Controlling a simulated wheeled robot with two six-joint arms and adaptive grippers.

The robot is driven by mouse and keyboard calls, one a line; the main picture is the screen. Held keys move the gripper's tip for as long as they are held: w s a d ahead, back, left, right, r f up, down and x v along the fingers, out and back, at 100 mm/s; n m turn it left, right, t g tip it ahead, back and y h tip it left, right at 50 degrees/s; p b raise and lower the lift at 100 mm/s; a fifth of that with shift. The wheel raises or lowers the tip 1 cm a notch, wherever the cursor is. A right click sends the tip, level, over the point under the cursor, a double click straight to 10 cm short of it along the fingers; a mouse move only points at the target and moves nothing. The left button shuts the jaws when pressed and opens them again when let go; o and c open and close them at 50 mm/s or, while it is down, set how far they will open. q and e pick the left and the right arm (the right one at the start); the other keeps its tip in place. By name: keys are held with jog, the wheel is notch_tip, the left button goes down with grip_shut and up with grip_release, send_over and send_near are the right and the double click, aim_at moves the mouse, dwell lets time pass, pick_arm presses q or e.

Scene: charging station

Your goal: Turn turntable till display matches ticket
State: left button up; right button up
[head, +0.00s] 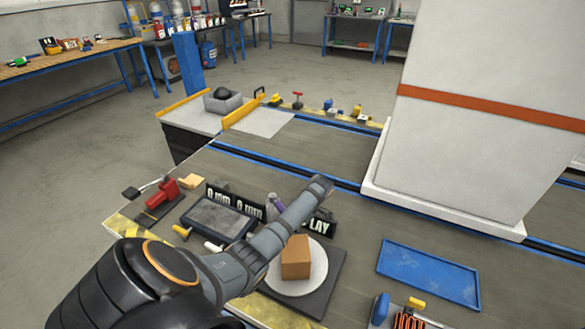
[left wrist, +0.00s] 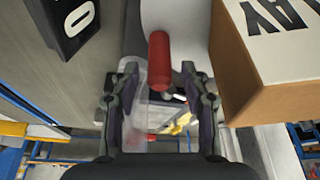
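In the head view a light brown box (head: 296,256) stands on a round pale turntable disc (head: 315,280) set on a dark base. My left arm crosses in front of it and hides part of the disc and the black sign, of which "LAY" (head: 321,225) shows. In the left wrist view my left gripper (left wrist: 160,75) is open. An upright red handle (left wrist: 159,58) lies between its fingertips with gaps at both sides. The brown box (left wrist: 238,85) stands right of the gripper, its white face lettered "AY". My right gripper is out of view. I cannot make out a ticket.
A dark framed panel (head: 219,217) and black "0 mm" signs (head: 250,207) stand left of the turntable. A blue tray (head: 428,272) lies to the right. A large white pillar (head: 480,110) stands behind. A red tool (head: 163,191) lies at far left.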

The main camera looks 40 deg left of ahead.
pick_arm(q)
jog(key=shift+r, duration=0.15)
jog(key=v, duration=0.7)
jog(key=shift+d+r, duration=0.1)
jog(key=shift+c, duration=0.3)
